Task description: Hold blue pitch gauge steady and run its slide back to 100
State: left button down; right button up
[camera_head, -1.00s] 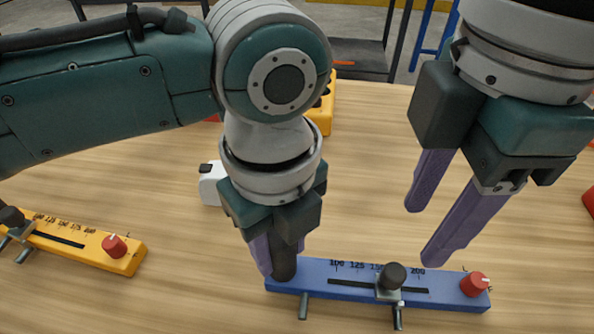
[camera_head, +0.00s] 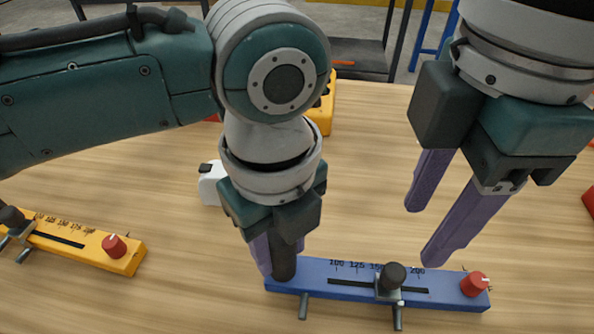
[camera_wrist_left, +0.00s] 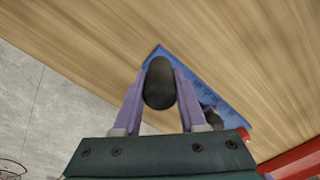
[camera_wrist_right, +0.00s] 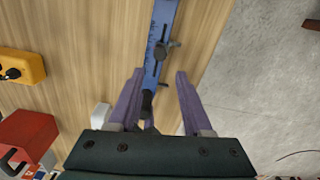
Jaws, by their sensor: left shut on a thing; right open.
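The blue pitch gauge (camera_head: 350,290) lies on the table at the front, with printed marks from 100 to 200 along its slot. Its slide, with a black knob (camera_head: 394,277), sits between the 150 and 200 marks. A red knob (camera_head: 474,284) is at its right end. My left gripper (camera_head: 276,262) is shut on the black post (camera_wrist_left: 159,84) at the gauge's left end. My right gripper (camera_head: 428,232) is open and empty, above and behind the gauge's right part. The right wrist view shows the blue gauge (camera_wrist_right: 161,45) beyond its open fingers (camera_wrist_right: 157,85).
A yellow gauge (camera_head: 75,240) with a red knob lies at the left. Table space behind the blue gauge is clear between my arms.

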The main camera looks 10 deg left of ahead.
jog(key=shift+o, duration=0.9)
jog(key=m+t+y, duration=0.3)
jog(key=m+y, duration=0.2)
jog(key=y, duration=0.8)
send_near(402, 274)
jog(key=x, duration=1)
jog(key=shift+w+a+f, duration=0.1)
jog(key=shift+a+f, duration=0.05)
jog(key=shift+a, duration=0.2)
